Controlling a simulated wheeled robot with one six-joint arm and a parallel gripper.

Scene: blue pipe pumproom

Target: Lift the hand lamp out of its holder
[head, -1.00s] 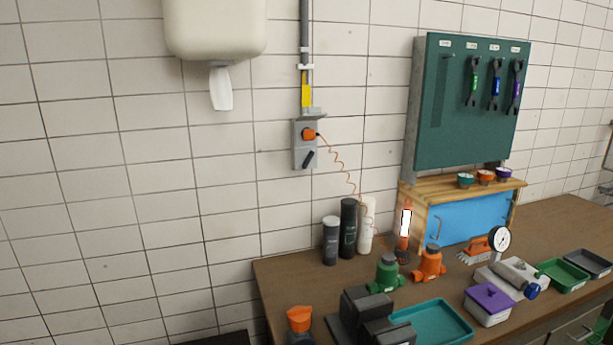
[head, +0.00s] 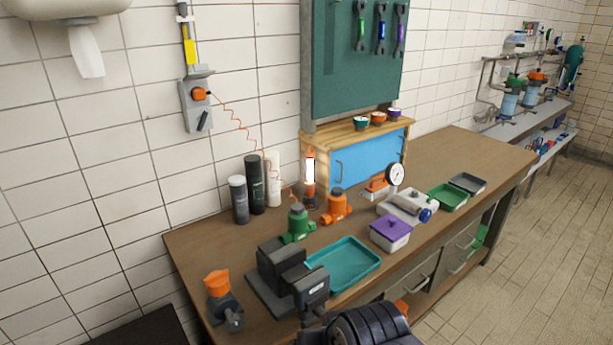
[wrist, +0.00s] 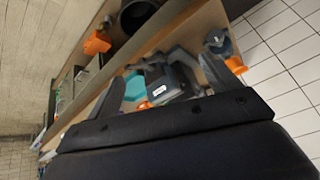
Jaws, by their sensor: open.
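The hand lamp (head: 310,171) is orange with a bright white window. It stands upright in a small dark holder (head: 311,202) at the back of the workbench, in front of the wooden cabinet's left side. A coiled orange cord runs from the lamp area up to a grey wall socket box (head: 196,106). My gripper (wrist: 160,82) is open and empty in the wrist view, with the bench and vise beyond its fingers. The lamp cannot be made out in the wrist view. The gripper is well apart from the lamp.
A black vise (head: 283,270) and teal tray (head: 346,262) lie nearer.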

